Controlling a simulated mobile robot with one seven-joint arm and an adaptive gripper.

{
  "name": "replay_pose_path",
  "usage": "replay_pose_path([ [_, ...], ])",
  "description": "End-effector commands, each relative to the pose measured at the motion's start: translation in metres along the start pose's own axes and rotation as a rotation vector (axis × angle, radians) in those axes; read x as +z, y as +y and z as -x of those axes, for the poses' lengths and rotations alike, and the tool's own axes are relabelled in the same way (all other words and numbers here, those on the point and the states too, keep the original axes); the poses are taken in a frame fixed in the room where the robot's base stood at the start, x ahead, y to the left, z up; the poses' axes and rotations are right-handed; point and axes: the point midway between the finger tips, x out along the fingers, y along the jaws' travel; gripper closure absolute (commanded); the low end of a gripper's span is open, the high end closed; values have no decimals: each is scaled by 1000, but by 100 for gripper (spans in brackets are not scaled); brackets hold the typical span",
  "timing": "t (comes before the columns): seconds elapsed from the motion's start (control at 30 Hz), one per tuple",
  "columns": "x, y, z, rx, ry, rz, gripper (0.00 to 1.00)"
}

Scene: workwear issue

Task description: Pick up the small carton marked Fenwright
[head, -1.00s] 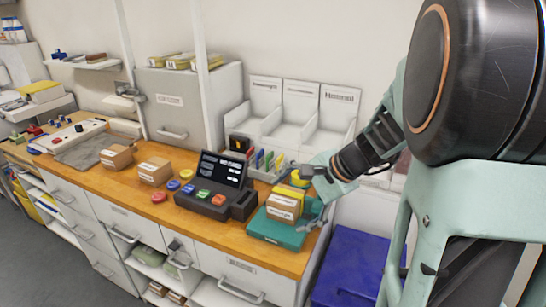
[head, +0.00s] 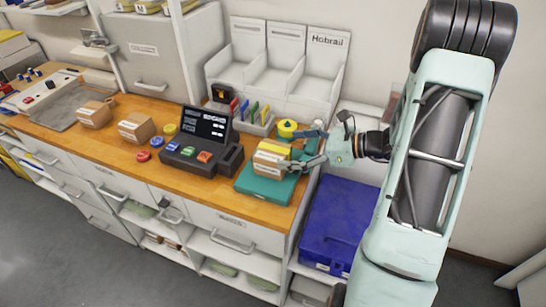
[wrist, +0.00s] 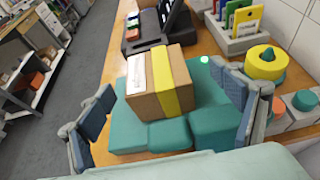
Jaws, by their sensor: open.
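A small brown carton (head: 268,160) with a yellow strip and a white label sits on a teal platform (head: 262,188) near the counter's right end. It also shows in the wrist view (wrist: 148,98), where its label is too small to read. My gripper (head: 303,152) is open at the carton's right side in the head view. In the wrist view my gripper (wrist: 163,85) has its fingers spread on either side of the carton, with gaps to it. Two other brown cartons, a left one (head: 94,113) and a right one (head: 136,127), stand further left; their markings are unreadable.
A dark console (head: 203,145) with coloured buttons stands left of the platform. A yellow round object (head: 287,128) and a holder with coloured cards (head: 254,120) are behind the carton. White bins (head: 275,75) stand at the back. A blue box (head: 340,225) is right of the counter.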

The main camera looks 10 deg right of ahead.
Motion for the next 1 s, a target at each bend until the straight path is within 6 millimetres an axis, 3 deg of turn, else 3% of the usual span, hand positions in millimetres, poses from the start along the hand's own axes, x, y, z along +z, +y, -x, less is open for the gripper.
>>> replay_pose_path([
  [0.17, 0, 2, -13, 2, 1, -1, 15],
  [0.5, -4, 8, -57, 1, 2, 1, 15],
  [0.77, -5, 8, -61, 0, 2, 2, 15],
  [1.0, -5, 8, -60, 0, 2, 2, 39],
])
